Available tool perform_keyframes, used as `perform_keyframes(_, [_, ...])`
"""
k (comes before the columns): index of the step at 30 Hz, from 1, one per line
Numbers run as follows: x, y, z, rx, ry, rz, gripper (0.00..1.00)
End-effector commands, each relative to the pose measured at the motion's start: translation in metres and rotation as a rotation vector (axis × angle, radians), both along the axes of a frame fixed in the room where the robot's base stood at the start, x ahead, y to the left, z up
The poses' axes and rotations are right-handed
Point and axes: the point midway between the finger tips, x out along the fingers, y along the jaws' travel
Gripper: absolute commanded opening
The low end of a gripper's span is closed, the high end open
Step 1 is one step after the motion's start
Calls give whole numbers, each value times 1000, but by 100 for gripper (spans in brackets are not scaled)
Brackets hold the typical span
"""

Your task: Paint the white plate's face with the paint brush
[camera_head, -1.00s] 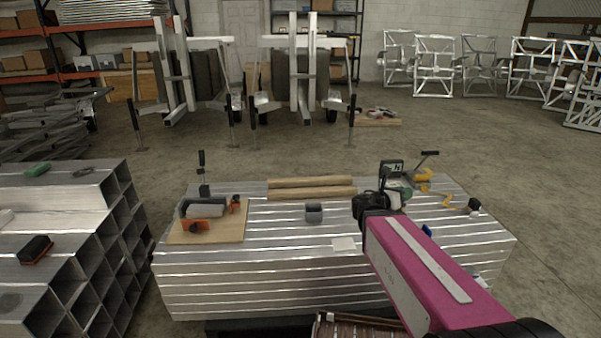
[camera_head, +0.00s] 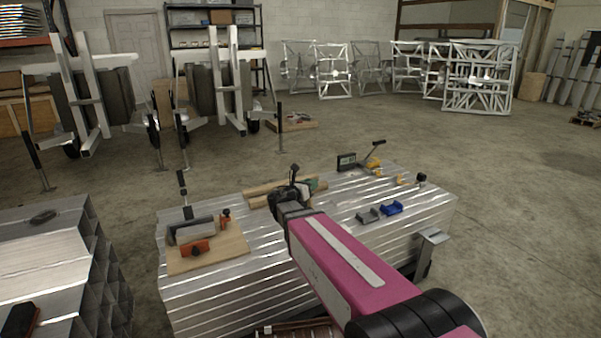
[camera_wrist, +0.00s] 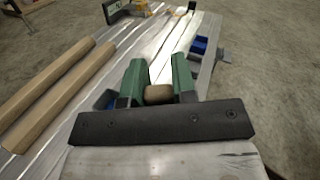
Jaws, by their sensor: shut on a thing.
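My gripper (camera_head: 307,187) is over the metal-slatted work table (camera_head: 215,285), in front of the wooden rods. In the wrist view its two green fingers (camera_wrist: 158,85) are closed around a short brown wooden piece (camera_wrist: 158,94), which looks like the paint brush's handle. The brush's bristles cannot be made out. The white plate cannot be picked out in either current view; my pink arm covers part of the table.
Two wooden rods (camera_head: 262,194) lie at the table's back. A grey block (camera_head: 367,215) and a blue block (camera_head: 391,208) sit right of my arm. A board (camera_head: 232,250) with an orange-handled tool is at left. Stacked metal tubes (camera_head: 50,250) stand further left. Concrete floor is open at right.

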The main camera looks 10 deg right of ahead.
Motion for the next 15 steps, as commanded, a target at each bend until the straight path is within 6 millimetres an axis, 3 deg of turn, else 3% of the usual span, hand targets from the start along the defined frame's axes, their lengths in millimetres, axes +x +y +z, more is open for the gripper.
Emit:
perform_keyframes(1, [36,1,-6,17,-21,4,1])
perform_keyframes(6, [106,-5,-14,76,-89,24,1])
perform_keyframes(10, [145,-10,-18,111,-127,36,1])
perform_keyframes(15, [170,-13,-21,137,-154,45,1])
